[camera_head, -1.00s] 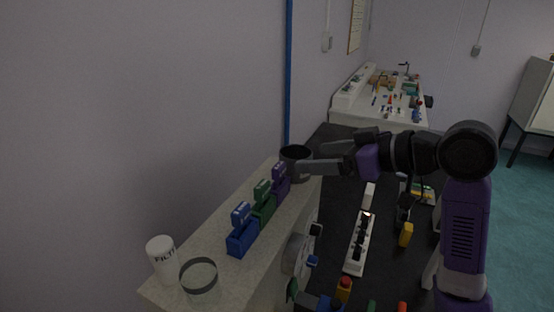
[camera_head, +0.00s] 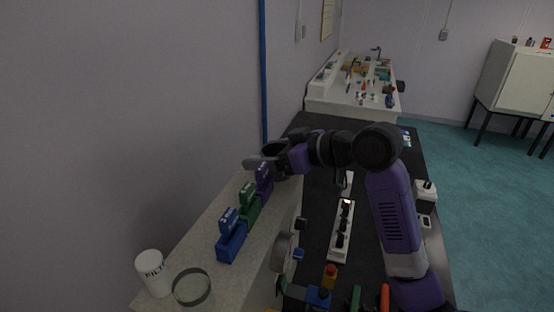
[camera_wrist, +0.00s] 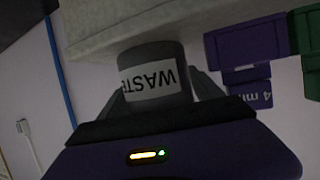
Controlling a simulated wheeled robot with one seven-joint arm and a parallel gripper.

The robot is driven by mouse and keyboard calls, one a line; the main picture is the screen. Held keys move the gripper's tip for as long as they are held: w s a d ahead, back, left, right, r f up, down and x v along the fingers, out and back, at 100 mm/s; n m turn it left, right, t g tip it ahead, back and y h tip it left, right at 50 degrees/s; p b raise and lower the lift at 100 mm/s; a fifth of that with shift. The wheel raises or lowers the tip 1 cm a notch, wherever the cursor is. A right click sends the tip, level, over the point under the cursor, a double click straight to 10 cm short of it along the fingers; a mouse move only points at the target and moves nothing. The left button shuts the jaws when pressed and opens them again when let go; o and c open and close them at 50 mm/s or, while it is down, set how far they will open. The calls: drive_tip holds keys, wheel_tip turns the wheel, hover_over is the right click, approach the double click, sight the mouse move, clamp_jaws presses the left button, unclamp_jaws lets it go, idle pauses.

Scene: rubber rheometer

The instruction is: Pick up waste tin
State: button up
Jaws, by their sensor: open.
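The waste tin (camera_wrist: 155,75) is a dark grey cylinder with a white label reading WASTE, upside down in the wrist view. It stands on the pale shelf (camera_wrist: 100,25). My gripper (camera_wrist: 155,95) is open, with one finger on each side of the tin; I cannot tell whether they touch it. In the head view my gripper (camera_head: 265,158) is at the far end of the shelf and largely hides the tin (camera_head: 284,172).
A purple holder (camera_head: 263,181) stands close beside the tin, with green (camera_head: 248,205) and blue (camera_head: 231,236) ones nearer. A white FILT tub (camera_head: 153,272) and a round glass dish (camera_head: 191,287) are at the near end. The wall is left; a blue pipe (camera_head: 263,75) runs behind.

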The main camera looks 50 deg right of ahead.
drive_tip(key=shift+w, duration=0.1)
drive_tip(key=c, duration=1.2)
wheel_tip(320, 180, up, 20)
drive_tip(key=shift+b, duration=0.95)
